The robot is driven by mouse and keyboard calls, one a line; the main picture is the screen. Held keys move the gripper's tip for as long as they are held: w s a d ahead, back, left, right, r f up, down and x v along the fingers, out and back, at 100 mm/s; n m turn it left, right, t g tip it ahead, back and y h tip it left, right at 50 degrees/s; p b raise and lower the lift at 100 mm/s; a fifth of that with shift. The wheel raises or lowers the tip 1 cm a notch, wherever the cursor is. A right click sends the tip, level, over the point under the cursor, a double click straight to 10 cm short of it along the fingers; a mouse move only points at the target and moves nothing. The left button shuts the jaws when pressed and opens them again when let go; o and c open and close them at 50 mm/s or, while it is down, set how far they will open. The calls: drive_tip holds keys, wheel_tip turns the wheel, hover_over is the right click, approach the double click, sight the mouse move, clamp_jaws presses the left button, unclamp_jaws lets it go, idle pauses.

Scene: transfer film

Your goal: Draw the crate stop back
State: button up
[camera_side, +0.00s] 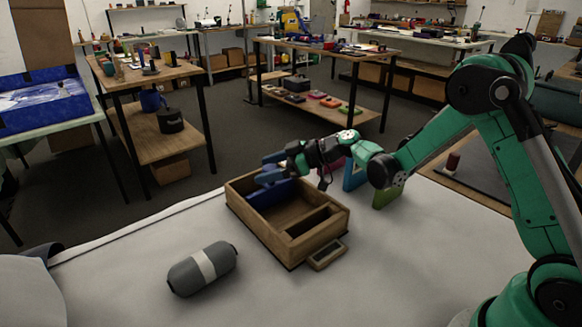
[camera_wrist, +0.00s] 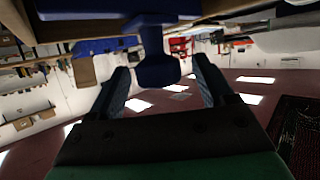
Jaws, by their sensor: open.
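The wooden crate (camera_side: 318,226) stands on the white-covered table in the side view, with a small divided compartment at its near right end. The blue crate stop (camera_side: 268,194) sits inside its far left part, partly hidden by my gripper (camera_side: 264,169). In the wrist view, the stop (camera_wrist: 90,46) shows as a blue bar with a stem and rounded knob (camera_wrist: 158,69). My gripper (camera_wrist: 161,66) is open, with one finger on each side of the knob. Gaps show between knob and fingers, so it is not gripped.
A grey cylinder with a white band (camera_side: 203,267) lies on the table left of the crate. Blue (camera_side: 353,176) and green (camera_side: 386,197) pieces stand behind my wrist.

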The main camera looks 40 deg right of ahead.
clamp_jaws()
drive_tip(key=shift+w, duration=2.25)
unclamp_jaws()
drive_tip(key=shift+s+d, duration=0.1)
drive_tip(key=v, duration=0.5)
drive_tip(key=shift+s+d+r, duration=0.1)
drive_tip(key=shift+s+d, duration=0.05)
